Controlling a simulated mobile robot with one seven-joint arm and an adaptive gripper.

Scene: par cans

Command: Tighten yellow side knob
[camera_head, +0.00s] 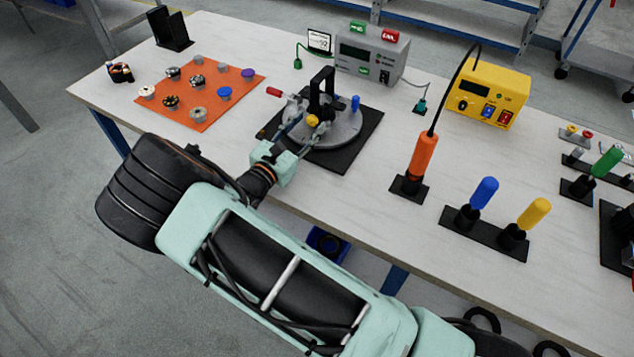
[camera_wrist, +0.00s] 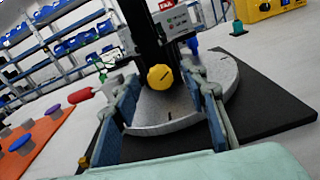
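The yellow side knob (camera_head: 312,121) sits on the near side of a black upright bracket (camera_head: 322,88) on a round grey turntable (camera_head: 345,128). In the wrist view the yellow knob (camera_wrist: 160,77) is round with a dark line on its face. My gripper (camera_head: 303,130) is at the near edge of the turntable. In the wrist view its two blue-padded fingers (camera_wrist: 166,100) are spread apart, with the knob showing between and beyond them. Nothing is held between the fingers. Whether a fingertip touches the turntable is unclear.
A red-tipped handle (camera_wrist: 80,96) is left of the fingers, and a blue knob (camera_head: 355,103) is on the right. A grey test box (camera_head: 371,55) stands behind. The orange mat (camera_head: 230,105) with several knobs lies left; an orange-handled driver (camera_head: 424,155) stands right.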

